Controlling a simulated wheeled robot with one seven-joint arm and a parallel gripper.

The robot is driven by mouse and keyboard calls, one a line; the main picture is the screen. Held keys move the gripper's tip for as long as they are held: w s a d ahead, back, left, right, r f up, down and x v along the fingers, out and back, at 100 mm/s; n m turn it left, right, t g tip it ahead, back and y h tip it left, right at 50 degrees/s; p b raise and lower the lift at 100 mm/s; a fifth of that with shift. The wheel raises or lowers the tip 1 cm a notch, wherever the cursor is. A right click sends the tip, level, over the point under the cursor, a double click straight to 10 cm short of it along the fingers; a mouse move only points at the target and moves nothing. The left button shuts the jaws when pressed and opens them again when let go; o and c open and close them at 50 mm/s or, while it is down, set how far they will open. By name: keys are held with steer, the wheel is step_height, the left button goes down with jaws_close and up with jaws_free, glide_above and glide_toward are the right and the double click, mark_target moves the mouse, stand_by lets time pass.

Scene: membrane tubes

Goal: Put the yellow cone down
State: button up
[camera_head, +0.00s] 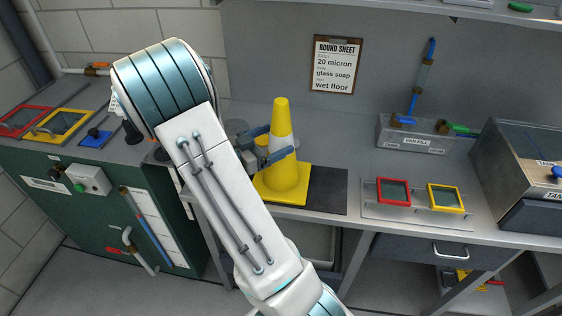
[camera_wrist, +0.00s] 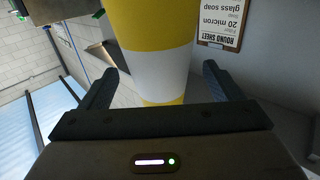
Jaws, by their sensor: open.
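The yellow cone (camera_head: 281,178) with a white band stands upright on the bench, its square base partly on a dark mat (camera_head: 327,191). My gripper (camera_head: 283,143) is at the cone's upper part, with its fingers open on either side of it. In the wrist view, the cone (camera_wrist: 152,72) rises between the two open fingers of my gripper (camera_wrist: 160,95), with gaps at the sides. My arm hides the bench area left of the cone.
A clipboard (camera_head: 336,65) reading "ROUND SHEET" hangs on the wall behind. To the right are a rack with red (camera_head: 394,192) and yellow (camera_head: 446,198) frames, a grey block holding a blue-ended tube (camera_head: 424,75), and a tank (camera_head: 520,165). Red and yellow frames lie at left.

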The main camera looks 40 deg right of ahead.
mark_target(287, 135)
steer(key=d, duration=0.2)
steer(key=d+p, duration=0.1)
steer(key=d, duration=0.1)
steer(key=shift+s+d+f, duration=0.1)
steer(key=shift+s+d, duration=0.1)
steer(key=shift+d, duration=0.15)
steer(key=shift+c, duration=0.4)
jaws_close()
